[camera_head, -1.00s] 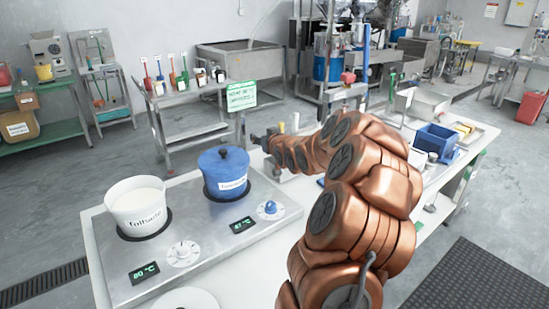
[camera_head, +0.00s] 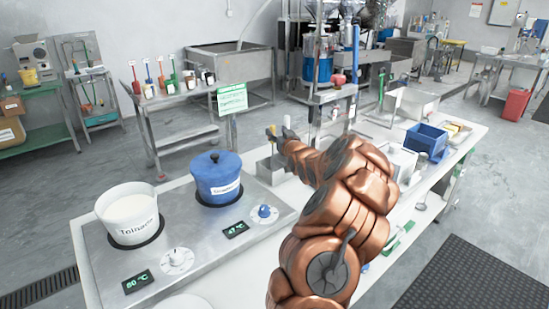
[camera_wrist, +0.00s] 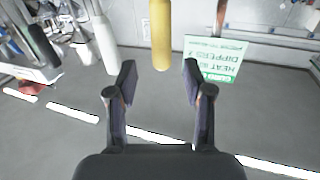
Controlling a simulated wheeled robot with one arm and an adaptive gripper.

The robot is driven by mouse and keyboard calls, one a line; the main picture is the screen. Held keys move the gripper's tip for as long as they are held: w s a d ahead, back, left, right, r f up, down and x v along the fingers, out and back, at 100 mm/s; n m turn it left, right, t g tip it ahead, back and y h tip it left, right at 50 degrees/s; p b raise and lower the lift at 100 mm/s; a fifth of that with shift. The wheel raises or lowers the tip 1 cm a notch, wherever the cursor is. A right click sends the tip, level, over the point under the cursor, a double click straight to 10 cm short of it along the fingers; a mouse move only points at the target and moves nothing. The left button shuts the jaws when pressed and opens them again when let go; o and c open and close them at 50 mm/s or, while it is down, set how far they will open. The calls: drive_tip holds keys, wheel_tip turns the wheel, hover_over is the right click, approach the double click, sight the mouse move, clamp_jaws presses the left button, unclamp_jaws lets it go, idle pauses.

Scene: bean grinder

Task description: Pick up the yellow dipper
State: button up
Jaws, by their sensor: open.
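The yellow dipper (camera_wrist: 161,38) shows in the wrist view as a yellow handle, top centre, in line with the gap between my fingers and beyond their tips. My gripper (camera_wrist: 158,76) is open, and nothing is clasped between its fingers. In the head view the top of the yellow dipper (camera_head: 271,131) stands upright above a metal holder (camera_head: 270,168) at the back of the counter. The dipper's lower end is hidden.
A white handle (camera_wrist: 104,42) stands left of the yellow one in the wrist view, with a dark handle (camera_wrist: 42,45) farther left. A green-and-white sign (camera_wrist: 215,58) is behind. In the head view, a blue lidded pot (camera_head: 217,180) and white pot (camera_head: 128,214) stand left.

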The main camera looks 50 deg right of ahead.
sight(274, 130)
drive_tip(key=shift+p+x, duration=0.35)
drive_tip(key=shift+x, duration=0.55)
drive_tip(key=shift+w+d+f, duration=0.15)
drive_tip(key=shift+w, duration=0.25)
drive_tip(key=shift+w+d, duration=0.2)
drive_tip(key=shift+w, duration=0.4)
clamp_jaws()
